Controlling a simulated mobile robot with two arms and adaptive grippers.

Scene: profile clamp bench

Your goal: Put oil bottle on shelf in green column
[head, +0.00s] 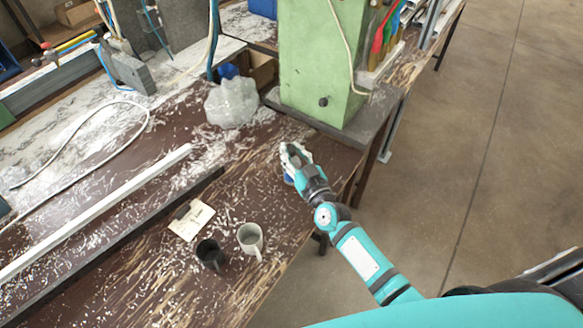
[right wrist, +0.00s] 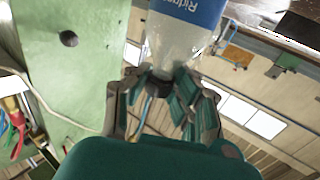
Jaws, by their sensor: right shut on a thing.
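My right gripper (head: 293,158) is shut on a clear bottle with a blue label, over the bench top in front of the green column (head: 322,60). In the right wrist view the fingers (right wrist: 160,88) close around the neck end of the bottle (right wrist: 182,42), by its dark cap. I cannot read the full label or tell whether it holds oil. In the head view the gripper mostly hides the bottle. The green column also shows in the right wrist view (right wrist: 75,75). No shelf shows clearly in it. My left gripper is not in view.
A crumpled clear plastic bag (head: 232,103) lies left of the column. A white mug (head: 250,238), a dark mug (head: 210,253) and a paper card (head: 191,219) are nearer on the bench. Coloured-handled tools (head: 383,40) stand at the column's right. Open floor lies right.

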